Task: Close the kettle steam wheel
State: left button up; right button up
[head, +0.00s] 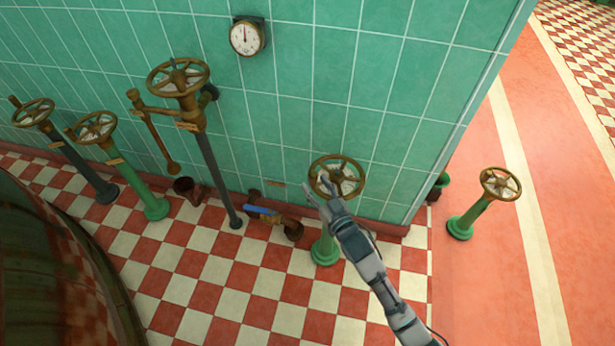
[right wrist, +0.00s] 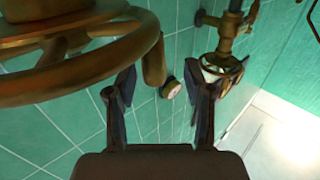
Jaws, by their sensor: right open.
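Several brass handwheels stand on posts, and I cannot read which is the kettle steam wheel. My right gripper (head: 318,188) is at the brass wheel (head: 350,192) on a green post, in front of the tiled wall. The gripper overlaps this wheel's near left part in the head view. In the right wrist view, a large brass rim (right wrist: 80,75) with a hanging knob fills the upper left. My left gripper is not in view.
Other wheels stand left: a tall one (head: 178,77), a green-post one (head: 95,127) and a dark-post one (head: 33,112). Another wheel (head: 501,183) stands right, past the wall corner. A gauge (head: 246,37) is on the wall. A blue-handled pipe valve (head: 262,211) sits low. A dark rounded vessel (head: 45,270) is lower left.

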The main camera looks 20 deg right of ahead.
aim_at(316, 181)
jog(key=shift+w+d+f+b, duration=0.15)
jog(key=shift+w+b, duration=0.05)
jog(key=shift+w, duration=0.45)
jog(key=shift+w+d+f+b, duration=0.15)
jog(key=shift+w, duration=0.45)
jog(key=shift+w+d+r, duration=0.15)
jog(key=shift+w, duration=0.25)
jog(key=shift+a+r, duration=0.15)
jog(key=shift+a, duration=0.25)
jog(key=shift+c, duration=0.3)
jog(key=c, duration=0.8)
grip_shut()
jog(key=shift+d, duration=0.25)
